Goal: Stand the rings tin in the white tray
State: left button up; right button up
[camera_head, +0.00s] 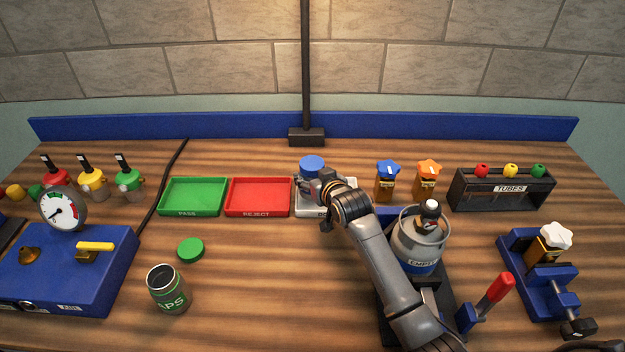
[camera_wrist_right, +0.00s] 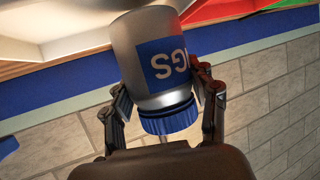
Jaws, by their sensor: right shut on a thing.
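The rings tin (camera_wrist_right: 152,55) is a grey cylinder with a blue label and a blue lid (camera_head: 311,163). My right gripper (camera_wrist_right: 163,100) is shut on it near the lid end, one finger on each side. In the head view the tin is lid up over the white tray (camera_head: 305,208), and my right gripper (camera_head: 313,186) hides most of its body. In the right wrist view the tin's base end is close to the white tray (camera_wrist_right: 60,22). I cannot tell whether they touch. My left gripper is not in view.
A red tray (camera_head: 258,197) and a green tray (camera_head: 193,197) stand left of the white one. Blue-topped (camera_head: 387,182) and orange-topped (camera_head: 427,181) bottles stand to its right. An open jar (camera_head: 167,290) and a green lid (camera_head: 190,249) are front left. The front middle is clear.

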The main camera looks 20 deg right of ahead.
jog(key=shift+f, duration=0.95)
jog(key=shift+f, duration=0.15)
jog(key=o, duration=1.3)
jog(key=shift+s, duration=0.1)
jog(key=v, duration=1.2)
jog(key=shift+b, duration=0.3)
